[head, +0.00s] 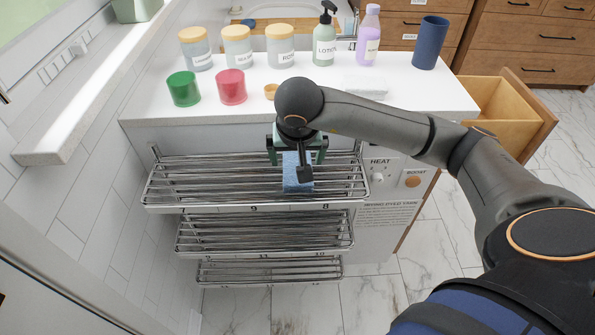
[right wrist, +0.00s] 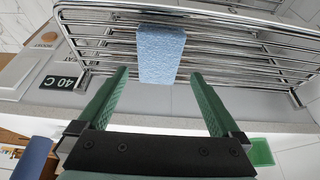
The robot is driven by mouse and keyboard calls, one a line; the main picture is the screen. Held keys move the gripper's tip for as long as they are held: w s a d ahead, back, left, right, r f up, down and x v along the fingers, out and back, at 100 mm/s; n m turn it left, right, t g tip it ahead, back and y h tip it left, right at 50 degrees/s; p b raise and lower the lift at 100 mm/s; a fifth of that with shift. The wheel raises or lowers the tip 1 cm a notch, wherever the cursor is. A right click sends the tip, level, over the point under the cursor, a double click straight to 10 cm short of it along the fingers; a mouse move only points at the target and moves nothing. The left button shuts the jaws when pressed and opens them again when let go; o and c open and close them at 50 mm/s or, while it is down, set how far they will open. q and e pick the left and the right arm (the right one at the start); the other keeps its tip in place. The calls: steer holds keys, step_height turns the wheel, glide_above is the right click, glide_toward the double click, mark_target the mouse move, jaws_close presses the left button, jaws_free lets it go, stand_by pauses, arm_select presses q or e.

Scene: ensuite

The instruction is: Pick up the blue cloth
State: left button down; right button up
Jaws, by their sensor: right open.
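The blue cloth (head: 291,176) hangs over the bars of the top metal rack (head: 190,186), partly hidden by my right wrist in the head view. In the right wrist view the cloth (right wrist: 160,55) lies across the bars, ahead of and between the fingertips. My right gripper (right wrist: 158,78) has green fingers spread wide, with nothing between them. In the head view the right gripper (head: 296,158) is over the rack, close to the cloth. I cannot tell whether a finger touches it. My left gripper is not in view.
Two lower racks (head: 265,235) sit below the top one. The white counter (head: 150,108) behind holds several jars, a lotion bottle (head: 325,40), a purple bottle (head: 368,35), a dark blue cup (head: 429,43), and green (head: 184,89) and red (head: 231,87) cups. An open drawer (head: 500,105) stands at right.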

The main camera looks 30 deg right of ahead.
steer(key=x, duration=0.6)
steer(key=shift+s+f, duration=0.15)
steer(key=shift+f, duration=0.2)
steer(key=c, duration=1.3)
steer(key=shift+o, duration=0.2)
steer(key=shift+r, duration=0.15)
